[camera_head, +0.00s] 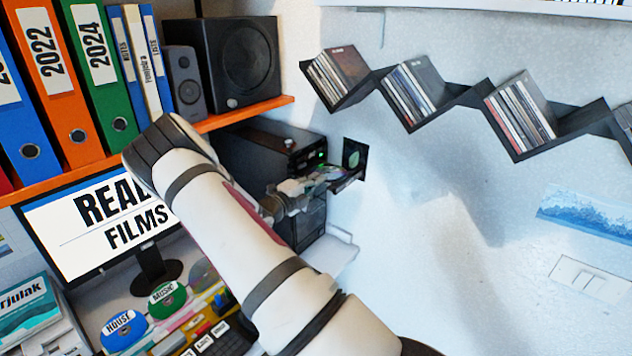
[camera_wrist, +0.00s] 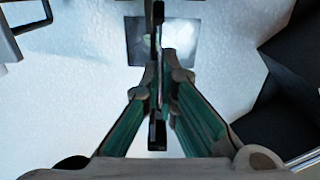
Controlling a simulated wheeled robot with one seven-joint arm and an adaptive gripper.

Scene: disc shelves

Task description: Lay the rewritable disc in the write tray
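My gripper (camera_head: 308,188) is in front of the black computer tower (camera_head: 262,150), at the tower's right side. A shiny, greenish disc (camera_head: 326,173) shows at my fingertips, over or beside a dark tray (camera_head: 348,181) that juts out toward the right; contact between disc and tray cannot be told. In the wrist view my gripper (camera_wrist: 166,76) has its fingers closed from both sides on a thin, dark, edge-on piece (camera_wrist: 158,100), which appears to be the disc. The disc's label is not readable.
A black square plate (camera_head: 354,155) is on the wall close beyond the tray. Zigzag shelves (camera_head: 462,98) with disc cases hang at upper right. An orange shelf (camera_head: 235,115) runs above the tower.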

